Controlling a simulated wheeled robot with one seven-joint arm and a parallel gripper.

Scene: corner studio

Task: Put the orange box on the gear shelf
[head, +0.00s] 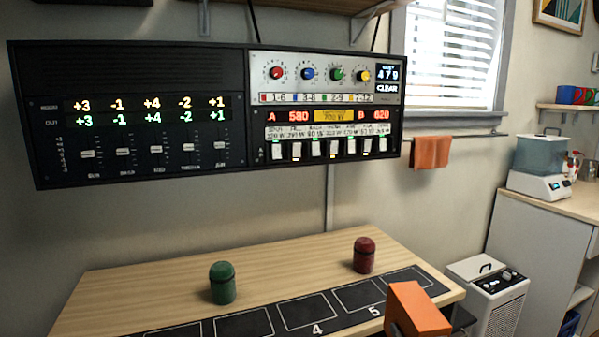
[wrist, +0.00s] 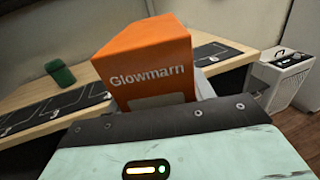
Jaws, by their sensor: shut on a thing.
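The orange box (head: 417,309) is at the lower edge of the head view, over the right front part of the wooden table. In the wrist view the orange box (wrist: 150,62) shows the word "Glowmarn" and stands just beyond my gripper (wrist: 165,122). My gripper is shut on it; the fingertips are largely hidden by the box and the gripper body. No shelf is labelled as the gear shelf. A wooden shelf edge (head: 325,5) shows at the top, and a small shelf (head: 568,107) with coloured cups is at the right; I cannot tell which it is.
The wooden table (head: 150,285) carries a dark strip of numbered squares, a green canister (head: 222,283) and a red canister (head: 364,255). A black control panel (head: 205,115) hangs above. A white appliance (head: 490,290) stands right of the table, near a cabinet with a water tank (head: 540,160).

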